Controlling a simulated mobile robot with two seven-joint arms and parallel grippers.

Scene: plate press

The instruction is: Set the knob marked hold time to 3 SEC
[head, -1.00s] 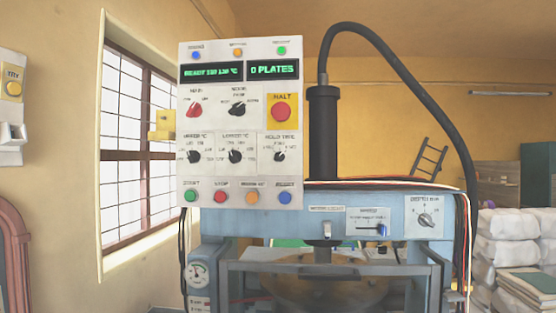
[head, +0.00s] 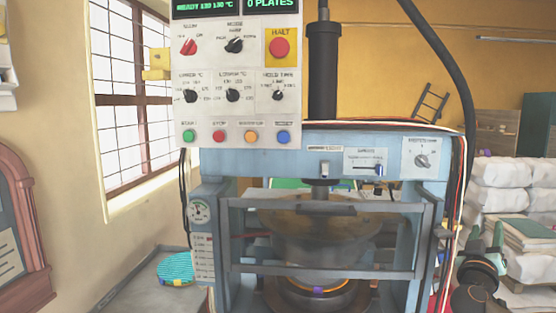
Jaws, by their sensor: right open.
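The hold time knob (head: 278,96) is a small black knob on the white control panel (head: 210,113), at the right end of the lower knob row. The small marks around it and its pointer are too small to read surely. My right gripper (head: 487,240) is at the lower right, beside the press frame and well below and right of the knob. It is open, with its fingers upward and apart, and touches nothing that I can see. My left gripper is out of view.
Two other black knobs (head: 190,96) (head: 233,95) sit left of it. A red HALT button (head: 280,47) is above, and coloured buttons (head: 251,137) line the panel's bottom. The blue press (head: 260,163) stands below. White sacks (head: 500,185) are at the right.

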